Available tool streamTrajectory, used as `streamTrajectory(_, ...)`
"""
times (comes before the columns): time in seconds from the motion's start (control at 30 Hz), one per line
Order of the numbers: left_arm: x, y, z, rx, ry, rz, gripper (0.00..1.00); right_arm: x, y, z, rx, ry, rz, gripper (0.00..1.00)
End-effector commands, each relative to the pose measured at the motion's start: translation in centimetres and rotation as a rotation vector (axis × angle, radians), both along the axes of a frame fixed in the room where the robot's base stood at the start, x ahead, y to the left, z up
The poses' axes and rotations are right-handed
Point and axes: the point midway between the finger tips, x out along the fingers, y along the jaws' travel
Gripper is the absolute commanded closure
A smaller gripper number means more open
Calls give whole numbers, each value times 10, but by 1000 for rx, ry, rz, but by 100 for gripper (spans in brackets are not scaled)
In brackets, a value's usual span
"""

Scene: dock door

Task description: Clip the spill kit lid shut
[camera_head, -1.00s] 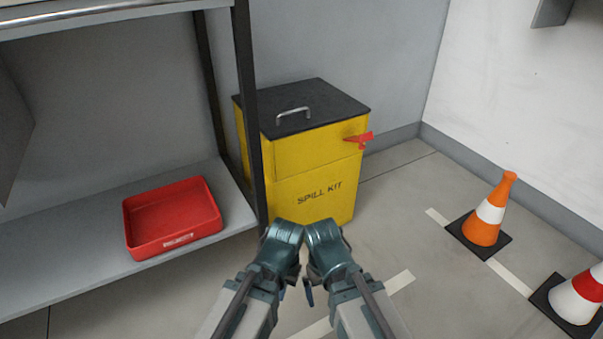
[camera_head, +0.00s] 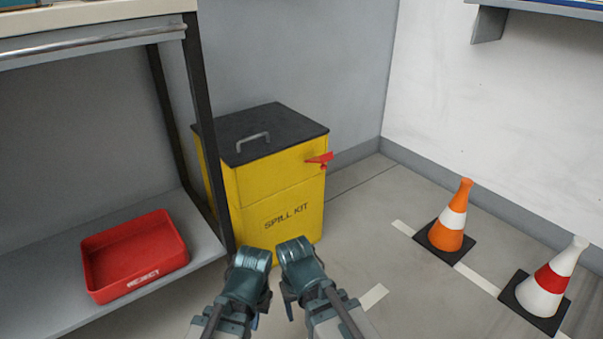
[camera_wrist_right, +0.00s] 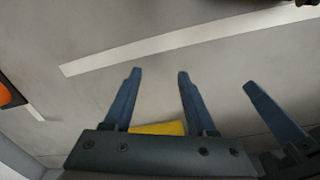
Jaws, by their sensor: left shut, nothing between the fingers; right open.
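The yellow spill kit (camera_head: 283,202) stands on the floor beside the shelf post. Its black lid (camera_head: 285,120) lies down flat on top, with a grey handle (camera_head: 253,143). A red clip (camera_head: 320,159) sticks out to the right near the box's upper front right corner. My left gripper (camera_head: 262,301) is shut and empty, low in front of the box. My right gripper (camera_head: 290,301) is beside it, apart from the box and clip. The right wrist view shows its fingers (camera_wrist_right: 159,72) open with nothing held; a yellow patch shows behind them.
A shelf unit (camera_head: 205,120) stands at left, its post close to the box, with a red tray (camera_head: 135,257) on the lower shelf. An orange cone (camera_head: 452,220) and a white-and-red cone (camera_head: 550,280) stand at right. Floor between box and cones is clear.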

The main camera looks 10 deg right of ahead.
Motion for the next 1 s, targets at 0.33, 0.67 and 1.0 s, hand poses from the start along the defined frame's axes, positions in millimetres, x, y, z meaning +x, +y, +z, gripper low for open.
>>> streamTrajectory(0.33, 0, 0, 60, 1, 2, -2, 100, 100, -23, 66, 295, -90, -869, 100)
streamTrajectory(0.67, -1, 0, 108, 1, 3, -3, 100, 195, -83, 137, 646, -35, -1747, 100)
streamTrajectory(1.0, -1, 0, 142, 2, 5, -3, 100, 258, -158, 198, 971, 153, -2403, 100)
